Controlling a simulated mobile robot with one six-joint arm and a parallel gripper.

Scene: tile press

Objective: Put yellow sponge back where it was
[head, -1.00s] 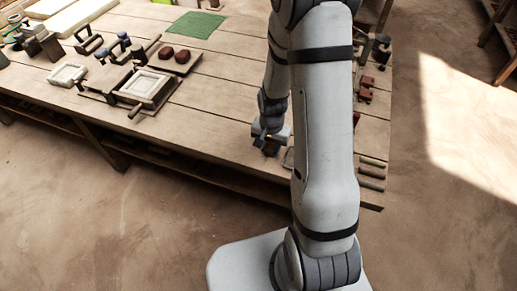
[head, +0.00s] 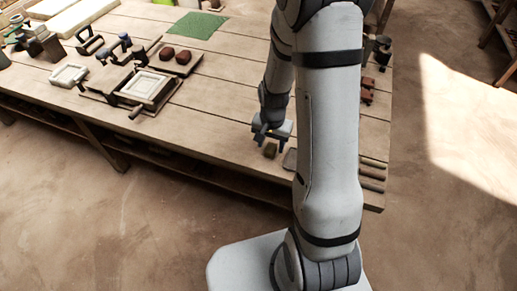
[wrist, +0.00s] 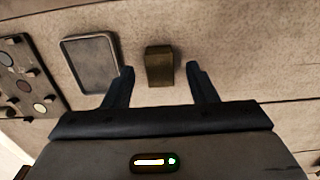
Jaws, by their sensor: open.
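The yellow sponge (wrist: 159,66) is a small olive-yellow block lying on the bare wooden table in the wrist view. It also shows in the head view (head: 270,150), just below my gripper (head: 269,139). My gripper (wrist: 160,84) is open, with one finger on each side of the sponge and a gap to both. The fingers do not touch it. A shallow grey tray (wrist: 91,66) lies to the left of the sponge in the wrist view and looks empty.
A dark palette with round colour spots (wrist: 25,80) lies left of the tray in the wrist view. In the head view, a tile press frame (head: 150,87), dark red lumps (head: 175,54) and a green mat (head: 199,24) are farther back. The table front near my gripper is mostly clear.

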